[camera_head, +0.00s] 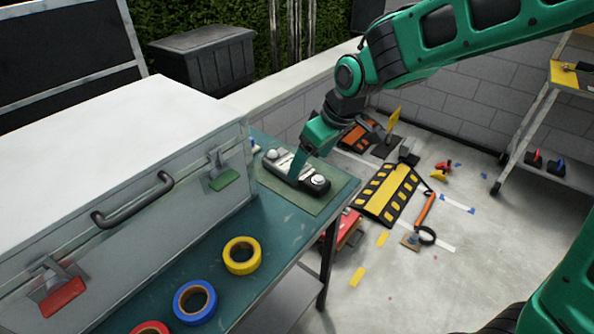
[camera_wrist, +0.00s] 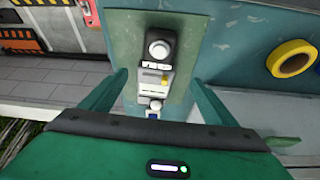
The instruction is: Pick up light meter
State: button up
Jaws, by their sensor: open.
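The light meter (camera_head: 318,183) is a long grey and black device with a pale round dome. It lies on a green mat (camera_head: 264,174) on the workbench. In the wrist view the light meter (camera_wrist: 158,65) runs down the middle, with its dome toward the top and a small yellow patch below. My gripper (camera_head: 297,170) is open above the device, and a finger hides part of its middle in the head view. In the wrist view the fingers of my gripper (camera_wrist: 162,82) stand on either side of it with gaps. I cannot tell the exact height above it.
A large grey metal case (camera_head: 150,165) stands on the bench to the left. Yellow tape (camera_head: 242,270), blue tape (camera_head: 180,312) and red tape (camera_head: 150,328) lie along the bench front. A black and yellow ramp (camera_head: 385,195) and tools lie on the floor right of the bench.

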aim_at(305, 172)
jog(key=shift+w+d+x, duration=0.1)
jog(key=shift+w+x, duration=0.05)
jog(key=shift+x, duration=1.45)
jog(key=shift+w+d+x, duration=0.1)
jog(key=shift+d+x, duration=0.05)
jog(key=shift+x, duration=1.5)
jog(key=c, duration=1.4)
